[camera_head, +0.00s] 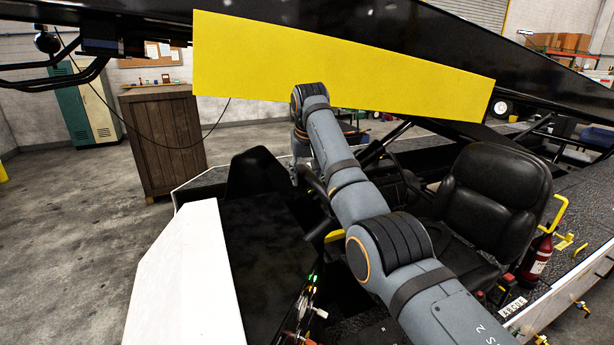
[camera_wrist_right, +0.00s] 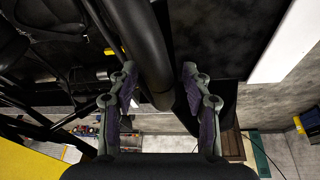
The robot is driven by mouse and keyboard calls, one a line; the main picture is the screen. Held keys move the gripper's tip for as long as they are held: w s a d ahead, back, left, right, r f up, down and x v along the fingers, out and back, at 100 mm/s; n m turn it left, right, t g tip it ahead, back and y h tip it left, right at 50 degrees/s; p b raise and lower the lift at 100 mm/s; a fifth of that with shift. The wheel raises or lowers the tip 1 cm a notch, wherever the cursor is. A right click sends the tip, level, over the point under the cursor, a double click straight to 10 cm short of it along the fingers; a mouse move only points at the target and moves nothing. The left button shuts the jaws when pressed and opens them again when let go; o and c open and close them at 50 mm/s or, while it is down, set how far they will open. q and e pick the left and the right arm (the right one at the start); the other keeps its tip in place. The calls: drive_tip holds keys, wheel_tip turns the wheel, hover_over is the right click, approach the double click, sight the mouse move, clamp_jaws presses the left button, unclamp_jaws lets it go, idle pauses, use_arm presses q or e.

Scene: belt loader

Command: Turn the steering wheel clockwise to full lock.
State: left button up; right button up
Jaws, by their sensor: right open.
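The black steering wheel (camera_head: 314,184) is partly visible in the head view, mostly hidden behind my right arm, left of the black seat. In the head view the right gripper (camera_head: 299,166) is small and partly hidden at the far end of the arm. My left gripper is not in view.
A black seat (camera_head: 495,190) stands right of the wheel, with a red fire extinguisher (camera_head: 537,255) beside it. A yellow panel (camera_head: 340,62) on a black boom hangs above. A black console (camera_head: 255,255) and white body panel (camera_head: 185,275) lie to the left.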

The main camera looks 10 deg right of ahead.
drive_tip(key=v, duration=1.2)
drive_tip(key=shift+w+f, duration=0.1)
drive_tip(key=shift+w, duration=0.05)
